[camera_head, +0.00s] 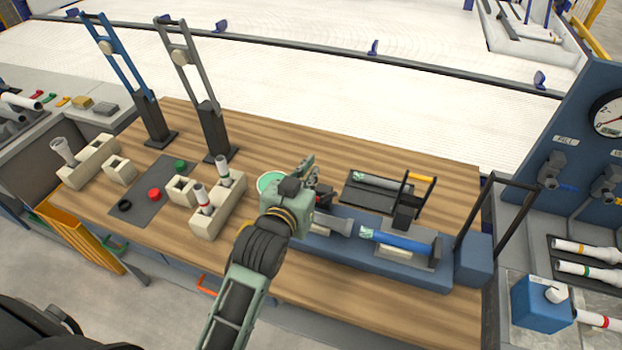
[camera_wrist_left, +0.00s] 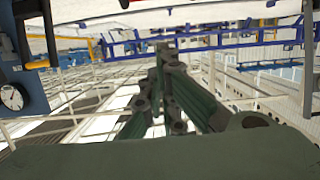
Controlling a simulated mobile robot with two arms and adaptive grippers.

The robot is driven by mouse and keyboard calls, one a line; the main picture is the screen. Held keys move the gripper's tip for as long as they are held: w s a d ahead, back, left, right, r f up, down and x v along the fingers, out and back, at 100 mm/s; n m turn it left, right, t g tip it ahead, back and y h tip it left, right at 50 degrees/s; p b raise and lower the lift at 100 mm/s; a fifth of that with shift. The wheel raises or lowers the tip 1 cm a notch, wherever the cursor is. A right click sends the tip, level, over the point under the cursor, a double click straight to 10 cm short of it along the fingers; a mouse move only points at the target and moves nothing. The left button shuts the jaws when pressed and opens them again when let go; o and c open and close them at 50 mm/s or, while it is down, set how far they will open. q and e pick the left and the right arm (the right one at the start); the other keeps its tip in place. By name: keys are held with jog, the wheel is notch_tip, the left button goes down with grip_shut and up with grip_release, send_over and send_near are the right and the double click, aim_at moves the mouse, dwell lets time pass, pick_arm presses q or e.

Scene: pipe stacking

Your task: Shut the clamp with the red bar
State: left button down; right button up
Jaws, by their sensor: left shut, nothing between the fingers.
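My left gripper (camera_head: 308,165) is over the left part of the blue fixture (camera_head: 290,234) on the wooden bench. Its fingers are shut and empty; in the left wrist view the fingers (camera_wrist_left: 163,62) come together at their tips. A small dark red part (camera_head: 322,190) shows just right of the gripper, probably the red bar of the clamp. The gripper hides most of that clamp, so I cannot tell its position or whether they touch. My right gripper is not in view.
A clamp with a yellow bar (camera_head: 421,178) stands upright right of the gripper. A blue pipe (camera_head: 398,241) and a grey pipe (camera_head: 334,226) lie along the fixture. A tall black frame (camera_head: 496,208) rises at its right end. Cream holders (camera_head: 218,208) with pipes stand left.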

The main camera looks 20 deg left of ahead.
pick_arm(q)
jog(key=f+p, duration=0.1)
jog(key=w+f, duration=0.1)
jog(key=f, duration=0.1)
jog(key=shift+p, duration=0.4)
jog(key=shift+s+f, duration=0.35)
jog(key=shift+f, duration=0.15)
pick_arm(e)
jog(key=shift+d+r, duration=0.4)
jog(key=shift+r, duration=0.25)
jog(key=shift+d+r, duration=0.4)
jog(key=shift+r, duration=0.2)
pick_arm(q)
jog(key=shift+w, duration=0.1)
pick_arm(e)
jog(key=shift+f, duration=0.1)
